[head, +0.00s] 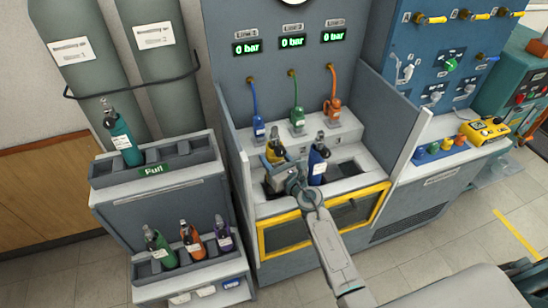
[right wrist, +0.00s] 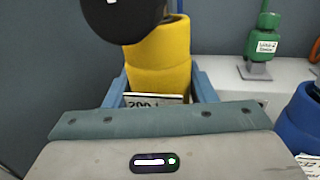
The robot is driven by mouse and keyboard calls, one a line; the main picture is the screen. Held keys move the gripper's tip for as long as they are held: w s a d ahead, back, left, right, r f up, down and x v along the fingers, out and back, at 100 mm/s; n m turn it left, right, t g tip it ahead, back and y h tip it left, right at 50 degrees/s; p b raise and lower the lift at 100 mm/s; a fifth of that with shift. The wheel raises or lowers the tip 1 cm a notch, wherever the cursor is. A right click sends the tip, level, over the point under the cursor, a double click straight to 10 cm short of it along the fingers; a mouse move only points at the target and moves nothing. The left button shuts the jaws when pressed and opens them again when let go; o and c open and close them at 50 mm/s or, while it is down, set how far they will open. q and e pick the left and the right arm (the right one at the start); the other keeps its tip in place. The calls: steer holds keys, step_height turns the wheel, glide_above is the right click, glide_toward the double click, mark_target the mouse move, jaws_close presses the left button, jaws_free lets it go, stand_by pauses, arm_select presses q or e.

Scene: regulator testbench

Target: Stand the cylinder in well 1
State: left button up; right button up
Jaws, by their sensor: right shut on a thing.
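The yellow cylinder (head: 276,150) with a black top is upright at the left well of the test bench, below the leftmost 0 bar display. My right gripper (head: 275,163) is shut on it. In the right wrist view the yellow cylinder (right wrist: 160,62) stands between the blue-grey fingers (right wrist: 160,88), with part of its white label showing. Its base is hidden by the gripper, so I cannot tell if it rests on the well floor. My left gripper is not in view.
A blue cylinder (head: 317,163) stands in the middle well. The right well (head: 349,168) is empty. Blue, green and orange hose connectors (head: 296,121) stand behind the wells. A rack (head: 200,150) at left holds several cylinders.

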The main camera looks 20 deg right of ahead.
steer(key=shift+w+f+b, duration=0.1)
steer(key=shift+f+b, duration=4.3)
steer(key=shift+f, duration=0.45)
steer(key=shift+f+b, duration=0.5)
steer(key=o, duration=1.3)
steer(key=shift+c, duration=0.2)
steer(key=shift+f, duration=0.2)
steer(key=v, duration=1)
steer(key=shift+s+r+b, duration=0.15)
steer(key=shift+s+b, duration=0.2)
steer(key=shift+s, duration=0.15)
